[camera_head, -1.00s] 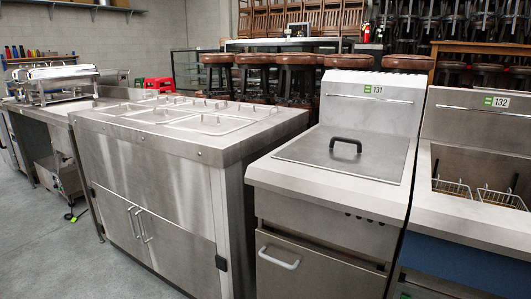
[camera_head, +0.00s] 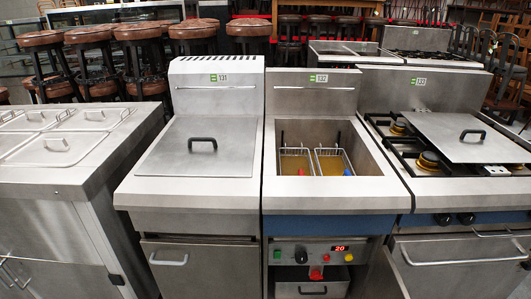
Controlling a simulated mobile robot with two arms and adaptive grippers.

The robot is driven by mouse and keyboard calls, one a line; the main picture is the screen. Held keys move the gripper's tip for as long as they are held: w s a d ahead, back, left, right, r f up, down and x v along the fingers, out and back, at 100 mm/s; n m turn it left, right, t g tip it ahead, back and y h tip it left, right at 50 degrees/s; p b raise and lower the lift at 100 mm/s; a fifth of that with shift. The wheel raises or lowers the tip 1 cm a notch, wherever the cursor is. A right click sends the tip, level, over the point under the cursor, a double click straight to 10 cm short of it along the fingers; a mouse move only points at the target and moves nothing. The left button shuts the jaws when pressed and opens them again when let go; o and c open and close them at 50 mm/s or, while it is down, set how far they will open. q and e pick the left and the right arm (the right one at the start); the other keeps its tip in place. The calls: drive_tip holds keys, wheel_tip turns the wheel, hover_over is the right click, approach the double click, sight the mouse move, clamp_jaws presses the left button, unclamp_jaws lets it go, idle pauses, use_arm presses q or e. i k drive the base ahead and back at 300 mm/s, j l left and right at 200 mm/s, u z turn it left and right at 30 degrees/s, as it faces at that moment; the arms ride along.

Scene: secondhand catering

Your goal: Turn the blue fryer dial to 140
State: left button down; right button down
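The blue-fronted fryer (camera_head: 276,225), labelled 132, stands in the middle of the head view. Its control panel carries a black round dial (camera_head: 300,255), and the dial's pointer is too small to read. To the right of the dial a red lit display (camera_head: 341,248) appears to read 20. A green switch (camera_head: 277,254) is left of the dial, and a small red button or lamp (camera_head: 326,258) is right of it. Two wire baskets (camera_head: 295,163) sit in the fryer's open well. Neither of my grippers is in view.
A fryer with a closed lid (camera_head: 200,147), labelled 131, stands directly left. A gas range (camera_head: 464,200) with a loose lid plate stands directly right, its oven handle sticking out. Below the panel are a red valve handle (camera_head: 316,274) and a steel pan. Stools (camera_head: 95,50) stand behind.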

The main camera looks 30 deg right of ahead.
sight(301, 257)
drive_tip(key=z, duration=1.35)
